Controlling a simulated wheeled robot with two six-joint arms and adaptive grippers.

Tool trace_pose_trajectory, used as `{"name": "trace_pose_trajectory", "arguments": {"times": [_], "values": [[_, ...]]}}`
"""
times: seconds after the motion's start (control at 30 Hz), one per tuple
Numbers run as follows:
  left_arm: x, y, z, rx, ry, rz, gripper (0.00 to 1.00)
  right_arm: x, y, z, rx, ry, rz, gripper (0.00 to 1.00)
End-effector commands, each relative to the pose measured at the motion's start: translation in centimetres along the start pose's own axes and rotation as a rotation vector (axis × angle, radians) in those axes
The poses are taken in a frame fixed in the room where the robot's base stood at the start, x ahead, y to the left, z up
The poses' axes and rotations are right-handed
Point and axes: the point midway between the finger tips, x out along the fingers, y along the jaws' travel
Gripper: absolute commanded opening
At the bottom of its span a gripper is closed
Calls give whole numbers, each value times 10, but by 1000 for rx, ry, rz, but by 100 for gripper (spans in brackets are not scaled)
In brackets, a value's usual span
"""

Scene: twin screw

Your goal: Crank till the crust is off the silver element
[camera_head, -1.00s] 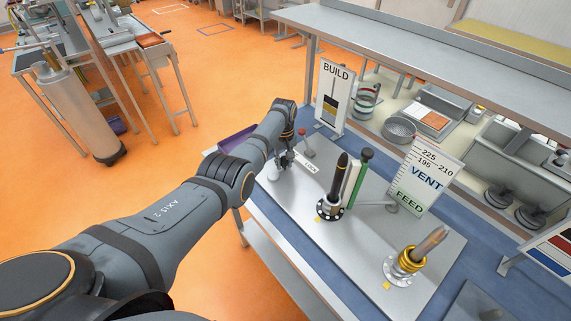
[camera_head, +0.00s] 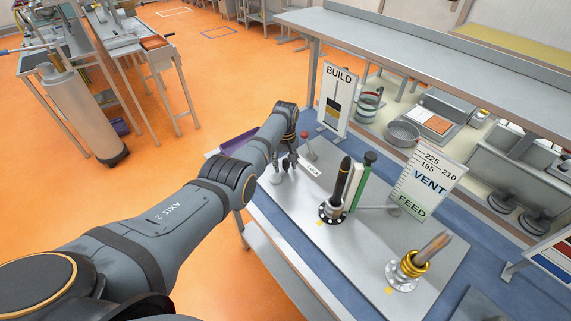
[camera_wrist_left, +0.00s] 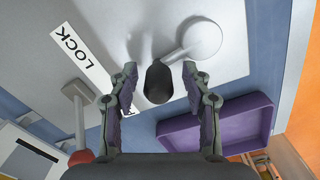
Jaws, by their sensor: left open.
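My left gripper (camera_head: 285,166) is open, low over the far left of the bench plate. In the left wrist view its fingers (camera_wrist_left: 160,92) stand on either side of a dark crank knob (camera_wrist_left: 157,82). The knob sits at the end of a pale crank arm with a round hub (camera_wrist_left: 199,38); I cannot tell whether the fingers touch it. One element (camera_head: 436,246) has a greyish-brown rod, a gold collar and a silver flange. Another element (camera_head: 341,182) has a black rod and a black flange. My right gripper is not in view.
A red-knobbed lever (camera_head: 305,136) stands beside the LOCK label (camera_head: 313,170). A BUILD gauge (camera_head: 338,98) and a VENT/FEED scale board (camera_head: 428,183) stand behind. A purple tray (camera_wrist_left: 215,125) lies near the crank.

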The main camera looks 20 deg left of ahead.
Motion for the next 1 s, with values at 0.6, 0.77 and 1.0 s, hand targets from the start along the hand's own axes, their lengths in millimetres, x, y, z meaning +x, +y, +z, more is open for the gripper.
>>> {"name": "trace_pose_trajectory", "arguments": {"times": [0.6, 0.77, 1.0], "values": [[-100, 0, -1, 0, 1, 1, 49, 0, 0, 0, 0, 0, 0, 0], [-117, 0, -1, 0, 1, 1, 49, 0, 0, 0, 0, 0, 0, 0], [-120, 0, 0, 0, -1, 0, 49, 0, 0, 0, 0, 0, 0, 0]]}}
